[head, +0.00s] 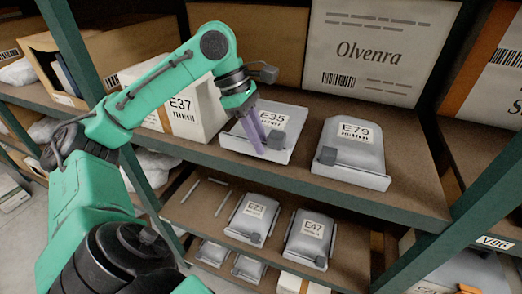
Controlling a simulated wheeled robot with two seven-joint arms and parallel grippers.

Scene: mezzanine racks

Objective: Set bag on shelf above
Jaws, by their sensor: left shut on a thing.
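A white-grey bag labelled E35 (286,148) is on the upper rack shelf (330,183), close to its front edge. My left gripper (255,143) comes down over this bag from the upper left, its purple-grey fingers shut on it and covering part of its face and label. The bag appears to rest on the shelf, but its underside cannot be seen clearly. A similar bag labelled E79 (350,157) lies to its right, apart from it. On the lower shelf (345,258) are more bags, among them one labelled E47 (309,237). My right gripper is not in view.
A white box labelled E37 (187,110) stands left of the E35 bag. A large Olvenra box (378,48) stands behind the bags. Green rack posts (480,205) rise at left and right. The lower shelf has bare room at its left.

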